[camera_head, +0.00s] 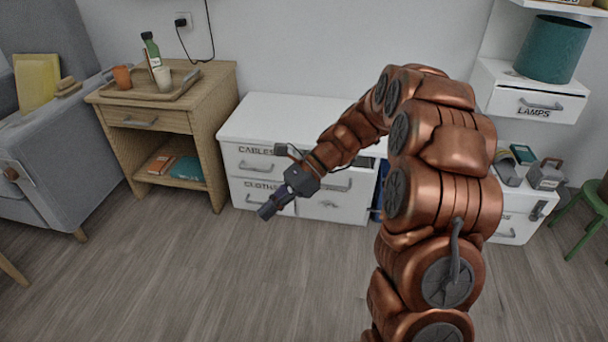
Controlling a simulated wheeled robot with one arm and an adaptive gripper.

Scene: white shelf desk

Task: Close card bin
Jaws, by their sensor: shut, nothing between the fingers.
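My gripper (267,209) is shut and empty. It points down and left in front of the left part of the white shelf desk (300,112). The desk's upper left drawer (247,161) is labelled CABLES and the lower left drawer (250,196) CLOTHS. The right-hand drawers (340,207) are partly covered by my arm, and their labels are not readable. A dark gap shows under the desktop at the upper right, beside my arm. No label reading card is visible, so I cannot tell which bin it is or how far it stands open.
A wooden side table (160,120) with a tray, bottle and cups stands left of the desk, beside a grey sofa (50,140). At right are a LAMPS drawer (530,105), a teal lampshade (553,48) and a green stool (590,205). The wooden floor (200,270) in front is clear.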

